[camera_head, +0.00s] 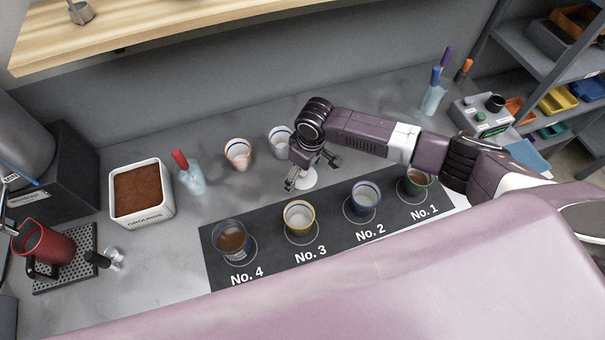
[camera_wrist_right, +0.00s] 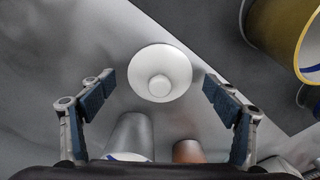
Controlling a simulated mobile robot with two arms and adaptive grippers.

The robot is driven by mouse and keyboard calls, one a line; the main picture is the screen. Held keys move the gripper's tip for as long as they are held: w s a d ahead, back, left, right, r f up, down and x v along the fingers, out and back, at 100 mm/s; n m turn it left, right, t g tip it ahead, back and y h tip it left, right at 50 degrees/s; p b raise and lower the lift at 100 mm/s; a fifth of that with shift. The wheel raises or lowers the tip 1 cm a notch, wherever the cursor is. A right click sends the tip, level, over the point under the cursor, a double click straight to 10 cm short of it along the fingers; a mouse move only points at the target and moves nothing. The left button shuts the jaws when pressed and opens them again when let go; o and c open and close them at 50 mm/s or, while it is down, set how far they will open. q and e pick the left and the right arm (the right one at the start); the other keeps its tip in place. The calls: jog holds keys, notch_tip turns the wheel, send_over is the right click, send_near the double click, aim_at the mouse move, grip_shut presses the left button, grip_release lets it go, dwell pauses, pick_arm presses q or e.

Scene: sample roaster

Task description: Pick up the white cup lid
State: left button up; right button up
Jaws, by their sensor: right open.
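The white cup lid (camera_wrist_right: 160,74) is round with a raised knob in its middle. In the right wrist view it lies ahead of and between the two open fingers of my right gripper (camera_wrist_right: 157,98), with grey surface around it. In the head view the lid (camera_head: 306,180) shows partly below my right gripper (camera_head: 311,172), close to the upper edge of the dark mat. The gripper is open, points down and holds nothing. Whether the fingers touch the lid cannot be told. My left gripper does not show.
The dark mat (camera_head: 285,268) carries several cups on numbered spots, including a yellow-rimmed cup (camera_head: 299,216) and a blue-rimmed cup (camera_head: 364,197). An orange-rimmed cup (camera_head: 238,153) and another cup (camera_head: 280,140) stand behind the gripper. The grounds box (camera_head: 142,217) stands left.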

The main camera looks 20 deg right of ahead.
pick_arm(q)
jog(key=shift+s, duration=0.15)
pick_arm(e)
jog(key=c, duration=1.2)
jog(key=shift+r, duration=0.15)
jog(key=shift+c, duration=0.2)
